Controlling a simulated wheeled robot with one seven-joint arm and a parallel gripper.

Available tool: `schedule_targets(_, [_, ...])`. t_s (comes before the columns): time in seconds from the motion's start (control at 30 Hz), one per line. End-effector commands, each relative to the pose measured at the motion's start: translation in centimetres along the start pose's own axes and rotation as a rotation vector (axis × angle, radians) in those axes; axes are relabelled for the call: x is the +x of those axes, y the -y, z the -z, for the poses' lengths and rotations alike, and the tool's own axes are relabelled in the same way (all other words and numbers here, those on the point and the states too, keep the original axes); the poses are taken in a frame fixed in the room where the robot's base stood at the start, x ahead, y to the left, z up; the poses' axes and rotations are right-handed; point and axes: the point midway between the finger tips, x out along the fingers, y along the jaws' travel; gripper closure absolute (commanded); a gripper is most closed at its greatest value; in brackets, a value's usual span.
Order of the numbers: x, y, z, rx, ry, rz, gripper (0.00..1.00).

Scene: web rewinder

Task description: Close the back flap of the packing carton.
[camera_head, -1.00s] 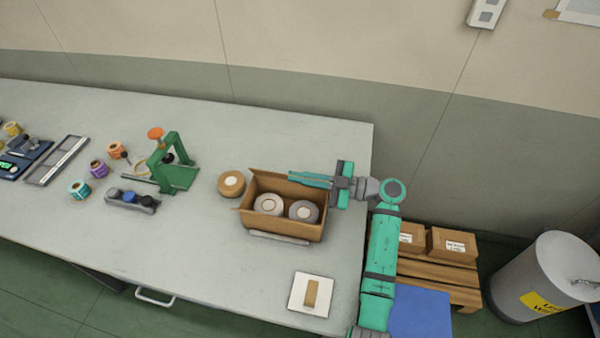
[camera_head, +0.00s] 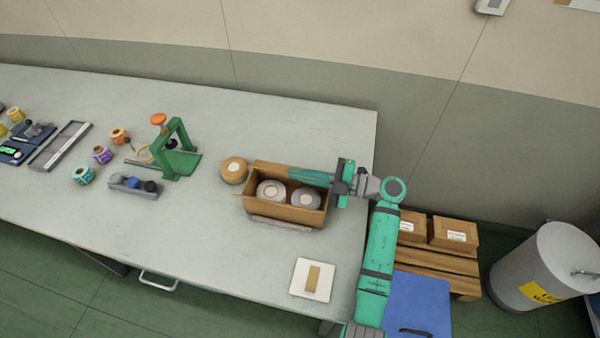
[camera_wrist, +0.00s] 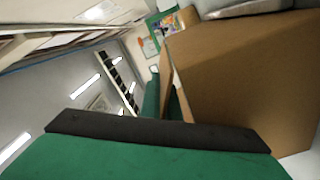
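The open brown packing carton (camera_head: 290,216) stands on the grey bench near its right end, with two pale rolls (camera_head: 271,191) inside. Its back flap (camera_head: 268,167) shows along the far rim, partly hidden by my fingers; its exact tilt is unclear. My gripper (camera_head: 292,174) reaches in from the right, its green fingers lying along the carton's back edge. In the wrist view, a large carton panel (camera_wrist: 245,75) fills the right side. A narrow brown strip shows by my green fingers (camera_wrist: 164,102); I cannot tell whether they touch it or how far apart they are.
A brown roll (camera_head: 233,170) stands just left of the carton. A green stand (camera_head: 180,158) is farther left. A white pad with a brown block (camera_head: 312,280) lies at the front right. The bench between stand and pad is mostly clear.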

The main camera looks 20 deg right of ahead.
Motion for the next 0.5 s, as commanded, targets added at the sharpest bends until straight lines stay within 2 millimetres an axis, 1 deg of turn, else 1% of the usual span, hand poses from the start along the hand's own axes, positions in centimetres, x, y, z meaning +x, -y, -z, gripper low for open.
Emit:
schedule_targets(0.37, [0.01,0.05,0.0,-0.003,-0.001,0.0,1.0])
schedule_targets(0.47, [0.01,0.05,0.0,-0.003,0.0,0.0,0.79])
schedule_targets(0.5, [0.01,0.05,0.0,-0.003,0.0,0.0,0.79])
